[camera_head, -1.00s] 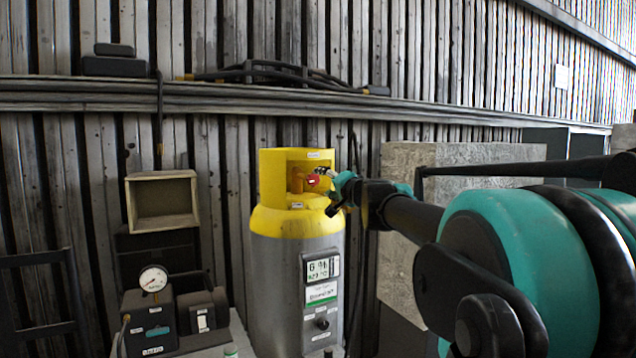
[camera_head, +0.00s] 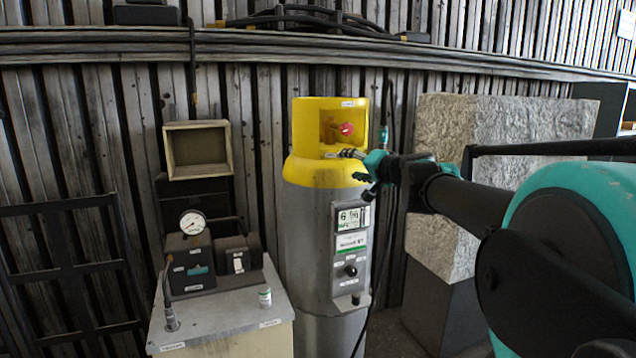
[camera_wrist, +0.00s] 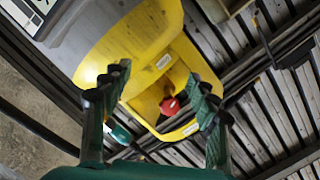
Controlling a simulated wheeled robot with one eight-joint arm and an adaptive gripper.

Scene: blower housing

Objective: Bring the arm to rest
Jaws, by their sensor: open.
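My gripper (camera_head: 362,166) is in front of the yellow-topped cylinder (camera_head: 318,225) in the head view, at the height of the lower part of its yellow collar (camera_head: 303,135). In the wrist view my gripper (camera_wrist: 160,85) shows two dark green fingers spread apart with nothing between them. The red valve knob (camera_head: 347,129) sits inside the collar's opening, above my gripper. It also shows in the wrist view as a red knob (camera_wrist: 170,106), seen between and beyond the fingers. My arm reaches in from the right, stretched out.
A grey stone block (camera_head: 500,130) stands behind my arm on the right. On the left a small cabinet (camera_head: 225,325) carries a pressure gauge (camera_head: 192,223) and a small bottle (camera_head: 265,297). An open box (camera_head: 197,150) hangs on the wall behind.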

